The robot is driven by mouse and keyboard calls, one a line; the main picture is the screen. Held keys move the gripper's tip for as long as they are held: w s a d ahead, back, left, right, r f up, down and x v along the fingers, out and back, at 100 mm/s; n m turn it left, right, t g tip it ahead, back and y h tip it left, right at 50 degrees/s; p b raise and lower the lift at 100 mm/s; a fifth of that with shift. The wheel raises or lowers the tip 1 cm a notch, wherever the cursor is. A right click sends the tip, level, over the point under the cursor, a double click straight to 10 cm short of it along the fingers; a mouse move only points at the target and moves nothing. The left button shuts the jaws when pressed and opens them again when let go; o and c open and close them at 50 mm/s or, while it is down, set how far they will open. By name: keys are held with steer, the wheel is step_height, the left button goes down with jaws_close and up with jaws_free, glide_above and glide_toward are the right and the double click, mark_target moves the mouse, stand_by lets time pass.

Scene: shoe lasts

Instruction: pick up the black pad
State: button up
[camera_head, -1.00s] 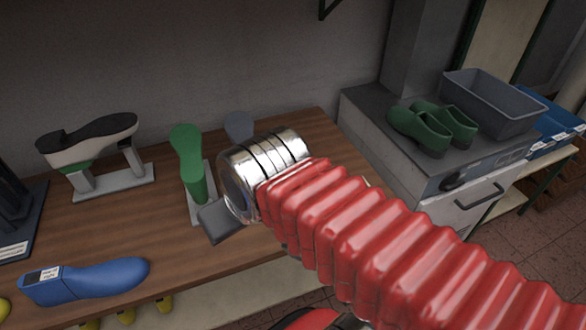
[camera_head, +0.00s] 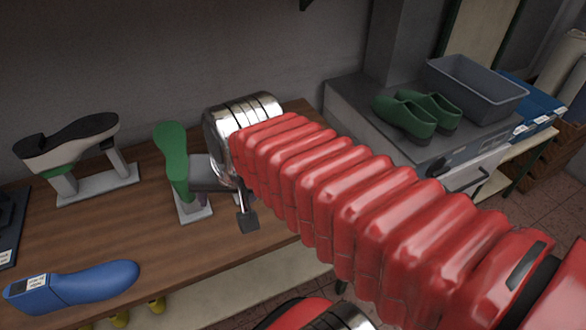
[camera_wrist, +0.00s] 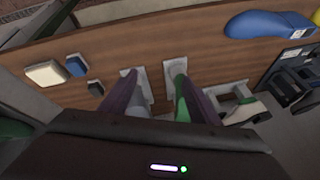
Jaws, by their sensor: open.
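The black pad (camera_wrist: 96,88) is a small dark block lying flat on the brown bench in the wrist view. It lies left of my gripper's fingers, close to a blue block (camera_wrist: 76,66). I cannot make it out in the head view, where my arm covers that part of the bench. My gripper (camera_wrist: 160,92) is open and empty, its two purple fingers spread above the bench near the stands of the grey and green lasts. In the head view, my gripper (camera_head: 206,198) shows partly, beside the green last.
The green last (camera_head: 172,152) stands on its base close to my gripper. A cream block (camera_wrist: 46,72) lies beyond the blue block. A mounted shoe (camera_head: 70,145) and a blue last (camera_head: 75,285) are at left. Green shoes (camera_head: 405,115) and a grey bin (camera_head: 475,90) stand at right.

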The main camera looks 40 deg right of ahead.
steer(key=w+d+f+m, duration=0.2)
steer(key=d+m, duration=0.7)
steer(key=m, duration=0.2)
steer(key=w+d+f+m, duration=0.3)
steer(key=d+m, duration=0.6)
steer(key=m, duration=0.1)
steer(key=w+d+f+m+g+h, duration=0.1)
steer(key=w+d+f+m, duration=0.2)
steer(key=d+m, duration=0.6)
steer(key=m, duration=0.2)
steer(key=shift+m, duration=0.3)
steer(key=x, duration=0.8)
steer(key=shift+f, duration=0.2)
